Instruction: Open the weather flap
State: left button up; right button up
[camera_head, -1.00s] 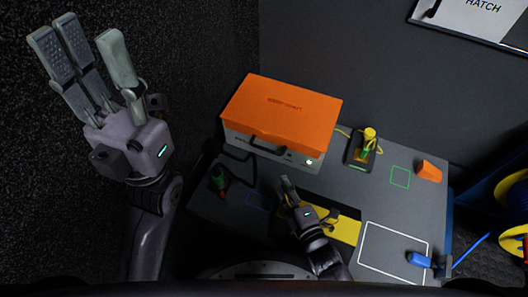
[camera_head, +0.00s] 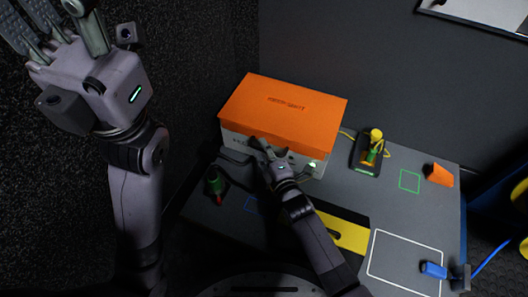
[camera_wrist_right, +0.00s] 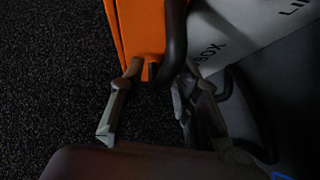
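The weather flap appears to be the orange cover (camera_head: 285,108) on top of a light grey box, and it is down. A black handle (camera_wrist_right: 174,45) hangs at the flap's edge in the right wrist view. My right gripper (camera_head: 262,147) is at the box's front, just below the flap's front edge, and covers much of the handle in the head view. In the right wrist view its fingers (camera_wrist_right: 162,74) are apart, with the handle's lower bend between or just beyond their tips; contact cannot be told. My left gripper (camera_head: 62,25) is raised at the upper left, open and empty, partly cut off.
The box (camera_head: 232,142) stands on a grey worktop (camera_head: 400,215). A yellow and green connector (camera_head: 374,145), an orange wedge (camera_head: 439,174) and a blue connector (camera_head: 434,270) are to the right. A green and red connector (camera_head: 214,184) lies left of my right arm.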

jog(key=shift+c, duration=0.4)
grip_shut()
dwell(0.5)
